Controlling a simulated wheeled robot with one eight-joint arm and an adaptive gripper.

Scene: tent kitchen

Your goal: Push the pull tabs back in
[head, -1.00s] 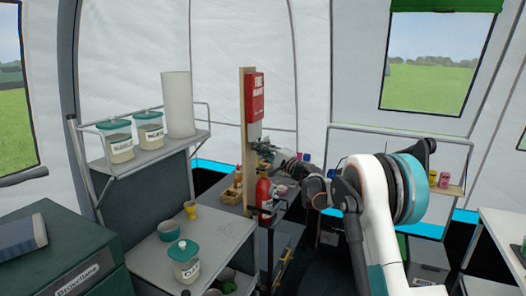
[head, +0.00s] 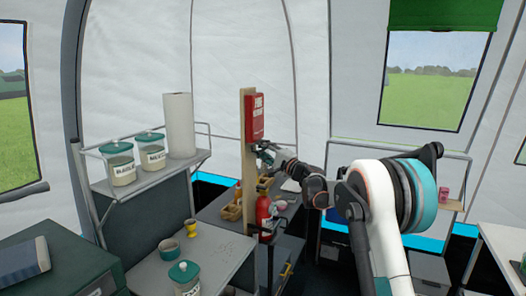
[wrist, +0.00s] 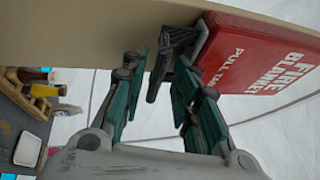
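The red fire blanket box (head: 255,118) is mounted on a tan upright board (head: 248,175). In the wrist view the box (wrist: 250,62) is at the upper right, with "PULL" lettering near its lower edge. A dark pull tab (wrist: 158,72) hangs from that edge, between my fingers; a second tab cannot be made out clearly. My gripper (wrist: 163,62) is open, its green-sided fingers on either side of the tab. Contact with the tab cannot be told. In the head view my gripper (head: 268,152) is just under the box, where the tabs are too small to tell.
A red extinguisher (head: 264,210) stands below my gripper. A wooden crate (head: 232,207) with bottles is beside the board. A shelf at left holds teal-lidded jars (head: 121,165) and a paper roll (head: 179,125). Open air lies around the board's right side.

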